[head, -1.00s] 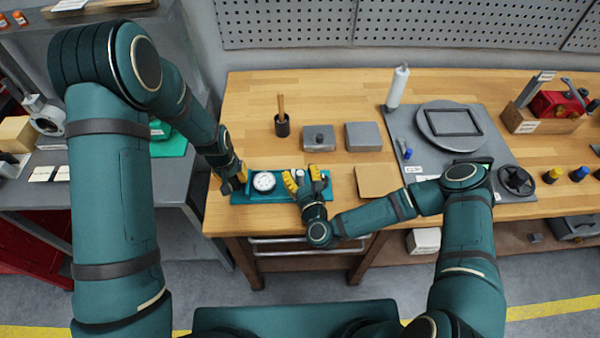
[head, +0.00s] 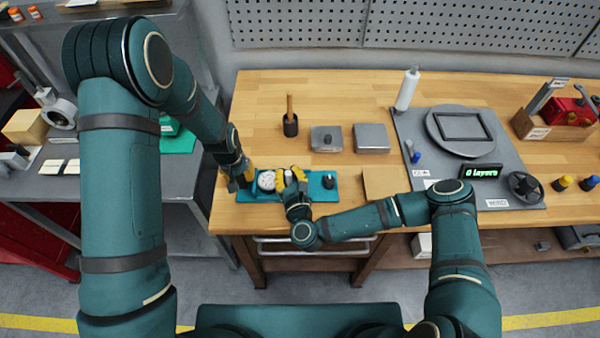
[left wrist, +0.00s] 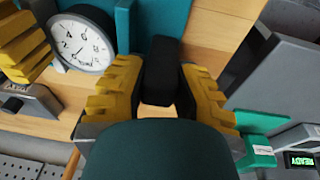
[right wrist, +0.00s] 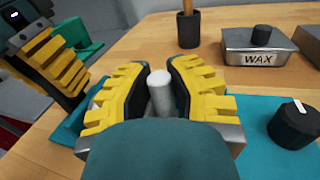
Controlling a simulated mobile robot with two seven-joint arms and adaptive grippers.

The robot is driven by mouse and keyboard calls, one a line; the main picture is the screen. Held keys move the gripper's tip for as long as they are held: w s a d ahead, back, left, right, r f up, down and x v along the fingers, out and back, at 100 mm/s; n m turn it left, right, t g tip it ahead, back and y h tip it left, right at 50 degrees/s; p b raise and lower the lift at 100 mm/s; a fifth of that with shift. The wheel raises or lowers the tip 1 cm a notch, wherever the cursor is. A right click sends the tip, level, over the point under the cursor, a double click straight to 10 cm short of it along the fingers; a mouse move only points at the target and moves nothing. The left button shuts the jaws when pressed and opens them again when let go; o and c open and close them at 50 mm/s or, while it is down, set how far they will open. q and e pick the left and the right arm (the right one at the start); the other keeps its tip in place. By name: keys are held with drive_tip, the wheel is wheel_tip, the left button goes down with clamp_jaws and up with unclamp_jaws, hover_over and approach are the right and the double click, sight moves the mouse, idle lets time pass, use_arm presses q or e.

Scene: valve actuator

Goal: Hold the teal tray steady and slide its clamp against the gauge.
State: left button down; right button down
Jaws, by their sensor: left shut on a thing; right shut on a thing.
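The teal tray (head: 312,194) lies near the bench's front left edge. The white-faced round gauge (head: 267,181) sits on its left part and also shows in the left wrist view (left wrist: 86,43). My left gripper (head: 243,180) is at the tray's left end, shut on a black upright piece (left wrist: 160,70), probably the tray's handle. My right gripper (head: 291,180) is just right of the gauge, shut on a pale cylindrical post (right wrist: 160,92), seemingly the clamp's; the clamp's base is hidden. Whether the clamp touches the gauge cannot be told. A black knob (right wrist: 293,124) stands on the tray's right part.
Behind the tray stand a dark cup with a wooden handle (head: 290,122), a WAX tin (head: 326,139) and a grey box (head: 371,138). A tan square (head: 384,183) lies right of the tray. A grey mat (head: 430,150) with a round plate is further right.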

use_arm(q)
drive_tip(key=shift+d, duration=0.2)
use_arm(e)
drive_tip(key=shift+a, duration=0.2)
drive_tip(key=c, duration=0.8)
unclamp_jaws()
drive_tip(key=shift+c, duration=0.2)
use_arm(q)
drive_tip(key=shift+a, duration=0.1)
use_arm(e)
drive_tip(key=shift+s+d, duration=0.1)
drive_tip(key=v, duration=1.2)
use_arm(q)
drive_tip(key=c, duration=0.8)
unclamp_jaws()
drive_tip(key=shift+o, duration=0.2)
drive_tip(key=shift+r, duration=0.15)
